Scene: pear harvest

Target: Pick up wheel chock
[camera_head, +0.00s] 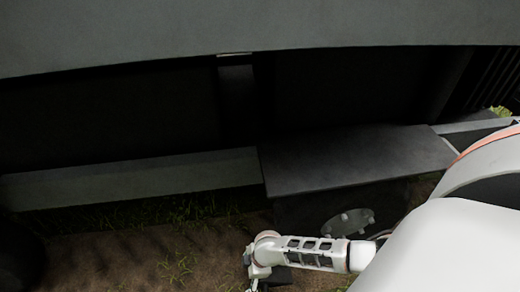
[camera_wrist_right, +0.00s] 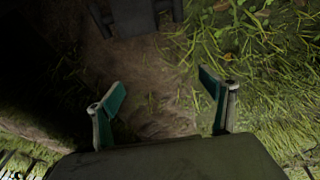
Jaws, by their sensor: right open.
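A dark, blocky object (camera_wrist_right: 132,16) lies on bare soil at the top edge of the right wrist view, partly cut off, with smaller dark parts at its sides. It may be the wheel chock, but its shape is too dark to be sure. My right gripper (camera_wrist_right: 162,98) is open and empty, its two teal-padded fingers wide apart over the ground. The dark object is beyond the fingertips and apart from them. In the head view my right gripper (camera_head: 254,284) shows at the bottom edge, partly cut off. My left gripper is in neither view.
A large dark vehicle or trailer body (camera_head: 120,110) fills the upper head view. A grey step-like panel (camera_head: 350,160) juts out above my right arm. Grass (camera_wrist_right: 265,75) grows to the right of the bare soil; deep shadow covers the left.

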